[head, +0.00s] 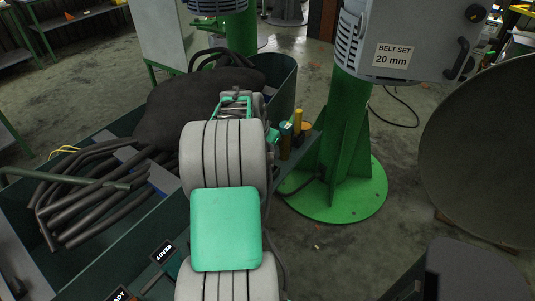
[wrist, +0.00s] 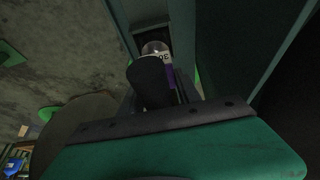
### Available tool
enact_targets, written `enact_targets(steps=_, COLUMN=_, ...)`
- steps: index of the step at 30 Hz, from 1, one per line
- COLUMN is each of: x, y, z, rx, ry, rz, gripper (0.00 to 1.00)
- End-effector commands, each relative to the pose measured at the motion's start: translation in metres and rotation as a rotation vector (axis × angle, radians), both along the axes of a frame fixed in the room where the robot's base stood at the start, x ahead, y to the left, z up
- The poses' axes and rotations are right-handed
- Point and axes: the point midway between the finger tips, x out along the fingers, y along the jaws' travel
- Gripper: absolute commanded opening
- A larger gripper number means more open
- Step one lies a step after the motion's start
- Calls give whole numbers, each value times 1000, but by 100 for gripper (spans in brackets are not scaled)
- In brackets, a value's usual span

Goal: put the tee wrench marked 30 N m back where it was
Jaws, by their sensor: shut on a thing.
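In the wrist view, a tee wrench (wrist: 161,50) shows only in part, with a pale end, a white band whose marking looks like 30, and a purple stripe. My gripper (wrist: 154,80) is shut on it; a dark finger covers much of the tool. The wrench end points toward a dark recess between green-grey walls. In the head view my gripper is mostly hidden behind my own arm, and I cannot make out the wrench there. I cannot tell whether the tool touches anything.
Small coloured containers (head: 298,122) stand just right of my arm. READY tags (head: 162,252) lie at lower left.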

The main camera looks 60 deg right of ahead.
Motion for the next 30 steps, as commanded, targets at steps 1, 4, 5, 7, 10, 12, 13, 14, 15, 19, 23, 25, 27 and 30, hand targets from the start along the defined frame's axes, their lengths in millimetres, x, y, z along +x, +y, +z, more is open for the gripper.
enact_targets(steps=1, x=0, y=0, z=-7, rx=0, ry=0, rz=1, gripper=0)
enact_targets(steps=4, x=1, y=-1, z=-14, rx=-3, ry=-2, rz=1, gripper=0)
enact_targets(steps=5, x=1, y=-1, z=-13, rx=-3, ry=-2, rz=1, gripper=0)
enact_targets(steps=7, x=2, y=0, z=-13, rx=-3, ry=-3, rz=2, gripper=0)
enact_targets(steps=10, x=2, y=0, z=-14, rx=-3, ry=-2, rz=2, gripper=0)
enact_targets(steps=12, x=2, y=0, z=-17, rx=-2, ry=-2, rz=3, gripper=0)
enact_targets(steps=13, x=2, y=0, z=-18, rx=-2, ry=-2, rz=2, gripper=0)
enact_targets(steps=14, x=1, y=1, z=-19, rx=1, ry=0, rz=2, gripper=41)
enact_targets(steps=15, x=1, y=1, z=-19, rx=1, ry=0, rz=2, gripper=45)
enact_targets(steps=19, x=1, y=1, z=-19, rx=1, ry=0, rz=2, gripper=55)
enact_targets(steps=23, x=1, y=1, z=-18, rx=1, ry=0, rz=2, gripper=62)
enact_targets(steps=25, x=1, y=1, z=-18, rx=1, ry=0, rz=2, gripper=62)
enact_targets(steps=27, x=1, y=1, z=-18, rx=0, ry=0, rz=2, gripper=62)
enact_targets(steps=30, x=1, y=0, z=-13, rx=0, ry=0, rz=2, gripper=62)
